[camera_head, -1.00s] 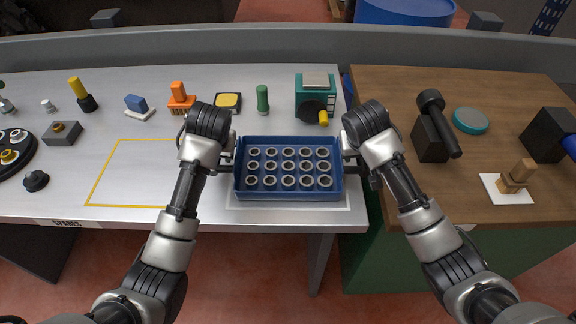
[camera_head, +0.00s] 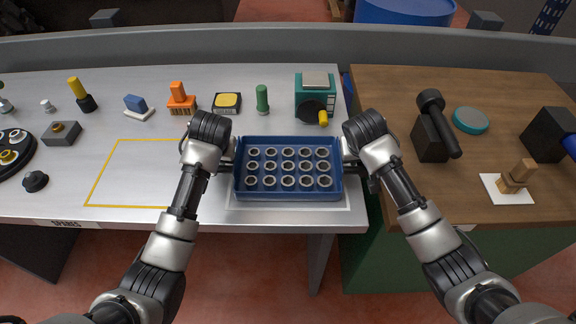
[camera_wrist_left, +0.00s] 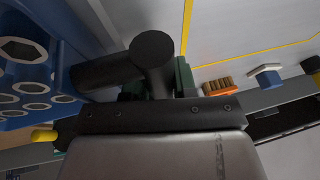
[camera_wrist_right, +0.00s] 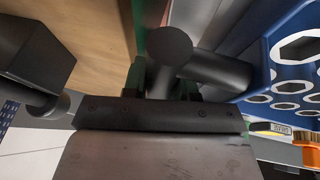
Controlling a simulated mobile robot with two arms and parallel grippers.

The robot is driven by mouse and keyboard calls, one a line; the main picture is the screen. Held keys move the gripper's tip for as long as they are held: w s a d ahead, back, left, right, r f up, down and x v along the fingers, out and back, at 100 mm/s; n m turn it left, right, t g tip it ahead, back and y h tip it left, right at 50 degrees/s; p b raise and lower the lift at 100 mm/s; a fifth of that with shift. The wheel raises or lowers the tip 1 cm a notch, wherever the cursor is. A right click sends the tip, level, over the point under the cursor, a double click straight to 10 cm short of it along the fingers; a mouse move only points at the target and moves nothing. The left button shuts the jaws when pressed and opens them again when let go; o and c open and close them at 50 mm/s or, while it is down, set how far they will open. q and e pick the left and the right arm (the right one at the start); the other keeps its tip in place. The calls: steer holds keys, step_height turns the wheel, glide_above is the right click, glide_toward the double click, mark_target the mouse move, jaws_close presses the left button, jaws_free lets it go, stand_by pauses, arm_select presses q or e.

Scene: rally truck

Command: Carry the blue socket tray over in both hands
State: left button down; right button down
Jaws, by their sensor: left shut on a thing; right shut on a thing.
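The blue socket tray (camera_head: 288,196), holding rows of metal sockets, sits at the right front of the light table, over a pale marked patch. My left gripper (camera_head: 232,166) is shut on its left end, and my right gripper (camera_head: 347,166) is shut on its right end. The tray looks level; I cannot tell whether it touches the table. In the left wrist view the tray (camera_wrist_left: 75,75) is at the left. In the right wrist view it (camera_wrist_right: 267,70) is at the right. A yellow outlined rectangle (camera_head: 97,180) on the table's left part is empty.
A teal device with a yellow-tipped handle (camera_head: 315,98) stands behind the tray. An orange brush (camera_head: 181,103), a yellow-topped box (camera_head: 227,102) and a green cylinder (camera_head: 262,98) stand along the back. A wooden bench (camera_head: 400,90) with black tools adjoins at right.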

arm_select(q)
steer(key=shift+w+r, duration=0.1)
steer(key=shift+r, duration=0.1)
arm_select(e)
steer(key=shift+w+r, duration=0.1)
steer(key=shift+r, duration=0.15)
